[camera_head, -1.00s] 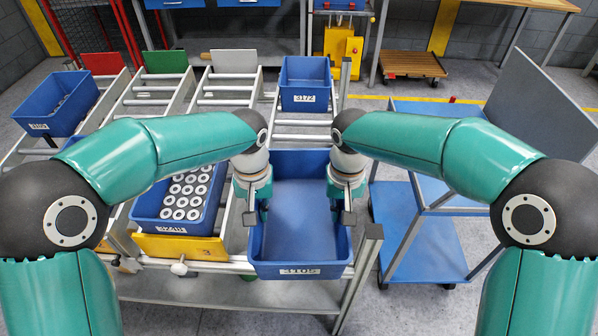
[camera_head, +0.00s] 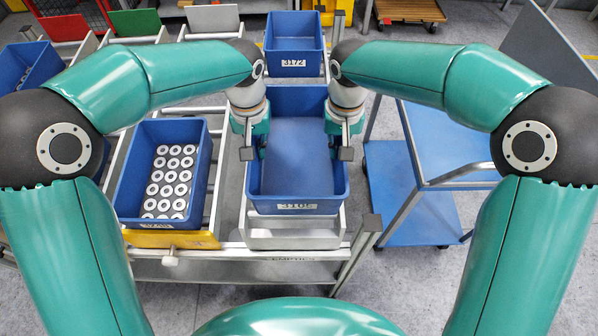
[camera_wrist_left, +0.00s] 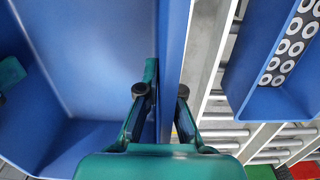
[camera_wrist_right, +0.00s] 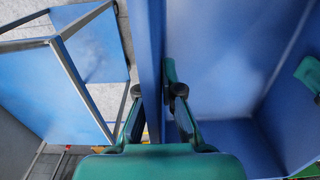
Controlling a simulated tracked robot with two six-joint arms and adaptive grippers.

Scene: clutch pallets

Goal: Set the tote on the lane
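A blue tote labelled 3105 (camera_head: 296,207) is empty and level over the near end of the metal lane (camera_head: 290,243). I cannot tell whether its bottom touches the lane. My left gripper (camera_head: 250,143) is shut on its left wall, and my right gripper (camera_head: 346,143) on its right wall. In the left wrist view, the fingers (camera_wrist_left: 162,92) straddle the tote's wall. In the right wrist view, the fingers (camera_wrist_right: 157,92) straddle the opposite wall. The tote's underside is hidden.
A blue tote of ringed parts (camera_head: 140,192) stands on the lane to the left, behind a yellow plate (camera_head: 172,239). A blue tote labelled 3172 (camera_head: 294,62) is farther along the same lane. A blue-shelved cart (camera_head: 410,208) stands at the right.

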